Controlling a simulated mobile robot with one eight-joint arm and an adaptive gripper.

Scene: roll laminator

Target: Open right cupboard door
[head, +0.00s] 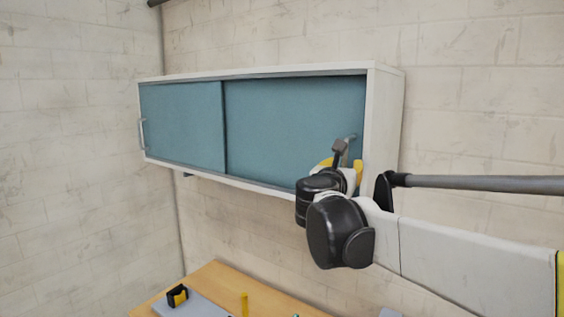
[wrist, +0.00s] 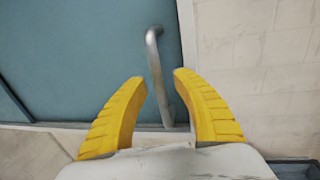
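The wall cupboard (head: 384,120) has a white frame and two teal sliding doors. The right cupboard door (head: 285,120) reaches the right side panel, so it is closed. Its grey bar handle (wrist: 155,60) stands upright near the door's right edge; only its top shows in the head view. My gripper (wrist: 160,78) is open, with its yellow ribbed fingers on either side of the handle's lower part. I cannot tell whether either finger touches it. In the head view my arm hides the door's lower right corner.
The left door (head: 185,125) is also closed, with its handle (head: 142,134) at the far left. A wooden table (head: 215,275) stands below with a grey board and a black and yellow object (head: 177,296). Brick walls lie left and behind.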

